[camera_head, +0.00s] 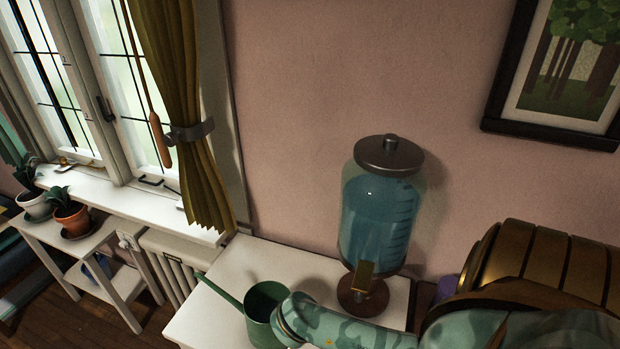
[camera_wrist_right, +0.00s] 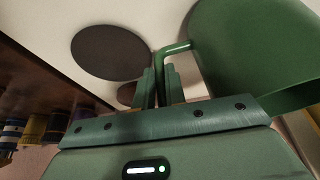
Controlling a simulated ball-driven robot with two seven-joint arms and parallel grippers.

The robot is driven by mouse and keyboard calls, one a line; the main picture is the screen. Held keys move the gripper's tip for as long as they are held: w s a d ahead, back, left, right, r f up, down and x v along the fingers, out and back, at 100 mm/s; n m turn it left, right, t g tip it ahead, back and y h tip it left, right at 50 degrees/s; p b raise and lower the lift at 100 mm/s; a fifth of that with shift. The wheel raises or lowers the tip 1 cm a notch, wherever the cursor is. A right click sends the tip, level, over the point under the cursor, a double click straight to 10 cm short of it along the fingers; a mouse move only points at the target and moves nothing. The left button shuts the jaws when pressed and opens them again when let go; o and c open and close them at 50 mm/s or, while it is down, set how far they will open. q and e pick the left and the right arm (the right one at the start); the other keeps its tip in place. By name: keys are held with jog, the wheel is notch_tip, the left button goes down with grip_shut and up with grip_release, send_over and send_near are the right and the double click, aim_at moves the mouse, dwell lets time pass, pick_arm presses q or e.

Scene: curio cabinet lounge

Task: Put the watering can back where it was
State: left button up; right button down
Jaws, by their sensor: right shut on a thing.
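The green watering can (camera_head: 266,304) is at the bottom of the head view, over the white tabletop, its spout reaching up to the left. I cannot tell whether its base touches the top. In the right wrist view the can's large green body (camera_wrist_right: 250,45) fills the upper right. My right gripper (camera_wrist_right: 161,85) is shut on the can's thin green handle. In the head view my right arm comes in from the right and hides the gripper and part of the can. My left gripper is in neither view.
A glass dispenser of blue liquid (camera_head: 380,215) stands on the white table (camera_head: 215,312), right of the can. A dark disc (camera_wrist_right: 110,52) shows in the wrist view. Two potted plants stand by the window, the nearer in an orange pot (camera_head: 72,220). The tabletop's left part is clear.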

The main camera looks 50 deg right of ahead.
jog(key=shift+f, duration=0.75)
jog(key=shift+w, duration=0.1)
jog(key=c, duration=1.5)
grip_release()
jog(key=shift+o, duration=0.2)
jog(key=p+v, duration=0.5)
jog(key=v, duration=0.7)
jog(key=shift+a, duration=0.1)
